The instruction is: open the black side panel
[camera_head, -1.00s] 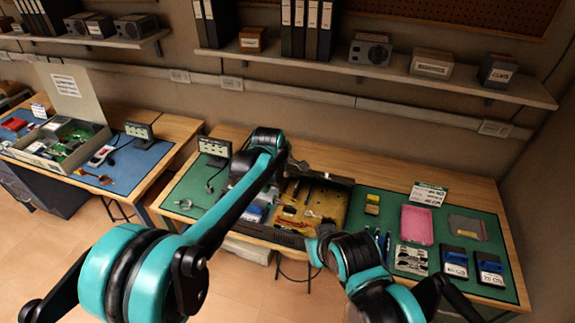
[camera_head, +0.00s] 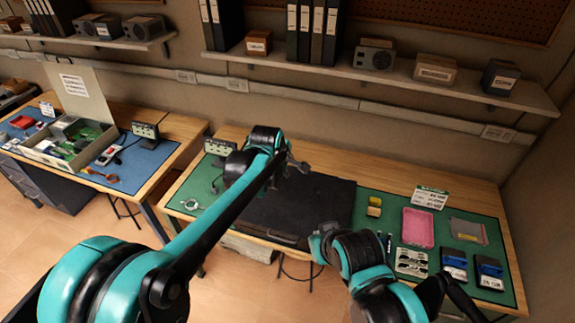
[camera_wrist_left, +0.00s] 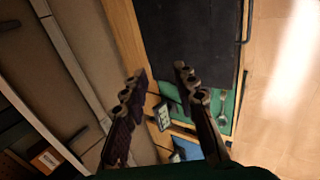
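The black side panel (camera_head: 300,208) lies flat and shut over the case on the green mat, hiding the inside. It also shows at the top of the left wrist view (camera_wrist_left: 195,40), with a dark handle bar at its edge. My left gripper (camera_head: 296,165) is above the panel's back edge in the head view. In the left wrist view my left gripper (camera_wrist_left: 160,72) has its two fingers apart with nothing between them. My right arm (camera_head: 350,255) is in front of the case's right corner; its fingers cannot be made out.
On the right mat are a pink tray (camera_head: 418,228), blue-and-black boxes (camera_head: 488,270) and a yellow block (camera_head: 374,203). A small display (camera_head: 219,147) stands behind the panel's left side. A shelf (camera_head: 400,74) runs along the wall. An open case (camera_head: 70,142) stands on the left table.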

